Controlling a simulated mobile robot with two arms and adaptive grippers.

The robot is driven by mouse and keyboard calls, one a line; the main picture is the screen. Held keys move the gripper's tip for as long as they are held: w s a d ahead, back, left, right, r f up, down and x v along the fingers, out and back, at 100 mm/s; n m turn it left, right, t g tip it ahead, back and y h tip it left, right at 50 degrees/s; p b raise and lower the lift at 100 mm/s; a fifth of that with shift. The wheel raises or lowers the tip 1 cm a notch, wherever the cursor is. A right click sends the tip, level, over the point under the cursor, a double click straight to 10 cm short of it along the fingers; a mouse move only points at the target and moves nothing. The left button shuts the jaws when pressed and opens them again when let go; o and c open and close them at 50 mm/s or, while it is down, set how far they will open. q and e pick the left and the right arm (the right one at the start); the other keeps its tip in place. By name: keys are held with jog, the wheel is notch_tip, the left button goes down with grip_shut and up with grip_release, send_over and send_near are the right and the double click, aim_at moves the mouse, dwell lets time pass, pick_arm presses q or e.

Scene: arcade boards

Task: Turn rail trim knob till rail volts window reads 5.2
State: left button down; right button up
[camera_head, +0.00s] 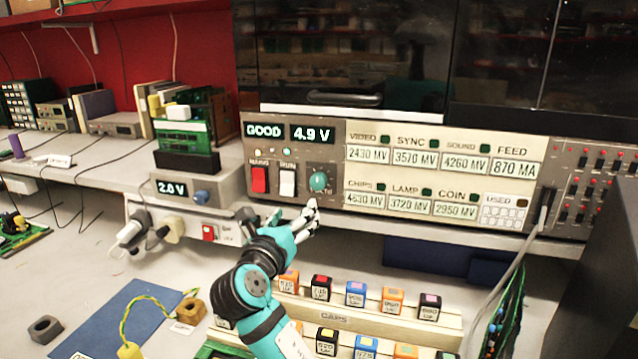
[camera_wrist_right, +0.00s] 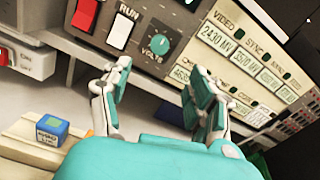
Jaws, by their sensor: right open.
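A teal round knob (camera_head: 319,181) sits on the grey panel of the long test unit, right of a white switch. My left gripper is not in view.
A smaller box with a 2.8 V window (camera_head: 173,188) and blue knob (camera_head: 201,196) stands left. A red switch (camera_head: 259,179) and white switch (camera_head: 287,183) are close beside the teal knob. A cable hangs at right.

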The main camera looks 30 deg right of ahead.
aim_at(317, 183)
jog(key=p+x, duration=0.4)
jog(key=x, duration=1.2)
jog(key=shift+s, duration=0.15)
jog(key=shift+w+d, duration=0.35)
jog(key=shift+d, duration=0.05)
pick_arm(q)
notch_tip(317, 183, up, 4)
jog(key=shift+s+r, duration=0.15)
pick_arm(e)
jog(key=c, duration=1.2)
jog(key=shift+o, duration=0.2)
